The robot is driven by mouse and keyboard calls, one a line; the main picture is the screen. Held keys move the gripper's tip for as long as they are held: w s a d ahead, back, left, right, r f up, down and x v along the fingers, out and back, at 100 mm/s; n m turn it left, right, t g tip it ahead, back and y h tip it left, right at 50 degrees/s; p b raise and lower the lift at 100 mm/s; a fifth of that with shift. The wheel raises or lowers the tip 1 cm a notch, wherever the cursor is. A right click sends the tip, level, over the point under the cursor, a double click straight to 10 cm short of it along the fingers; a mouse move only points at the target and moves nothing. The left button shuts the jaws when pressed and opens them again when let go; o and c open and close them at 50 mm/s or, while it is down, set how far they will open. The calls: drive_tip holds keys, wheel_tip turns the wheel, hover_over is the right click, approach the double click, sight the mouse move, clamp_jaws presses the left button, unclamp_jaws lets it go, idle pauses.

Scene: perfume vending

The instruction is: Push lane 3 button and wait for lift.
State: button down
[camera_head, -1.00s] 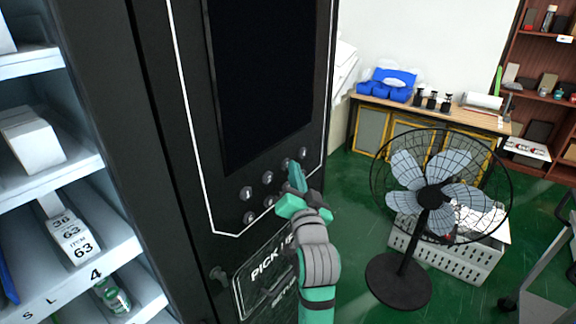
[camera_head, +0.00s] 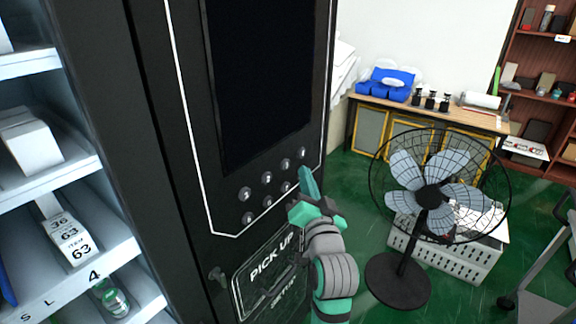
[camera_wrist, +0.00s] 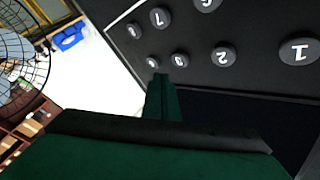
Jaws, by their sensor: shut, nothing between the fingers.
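The black vending machine's button panel (camera_head: 226,207) has two rows of round grey buttons below a dark screen. The lane 3 button (camera_head: 285,165) looks to be third from the left in the upper row. In the wrist view, where numbers appear upside down, it seems to be the small button (camera_wrist: 179,60) between the 2 and the rightmost-lane button. My gripper (camera_head: 306,176) is shut and empty, its green fingers pointing up beside the right end of the panel. In the wrist view its tip (camera_wrist: 155,80) shows just below the buttons; it appears apart from them. No lift is visible.
Lit shelves with boxes (camera_head: 72,238) are at the left. A pick-up door (camera_head: 262,282) is below the buttons. A black standing fan (camera_head: 428,198), a white crate (camera_head: 475,262) and a wooden table (camera_head: 480,119) stand right. Green floor is open between machine and fan.

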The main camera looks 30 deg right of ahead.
drive_tip(key=shift+s+d, duration=0.25)
drive_tip(key=shift+s, duration=0.45)
drive_tip(key=shift+s+d, duration=0.25)
drive_tip(key=shift+s, duration=0.4)
drive_tip(key=shift+w, duration=0.1)
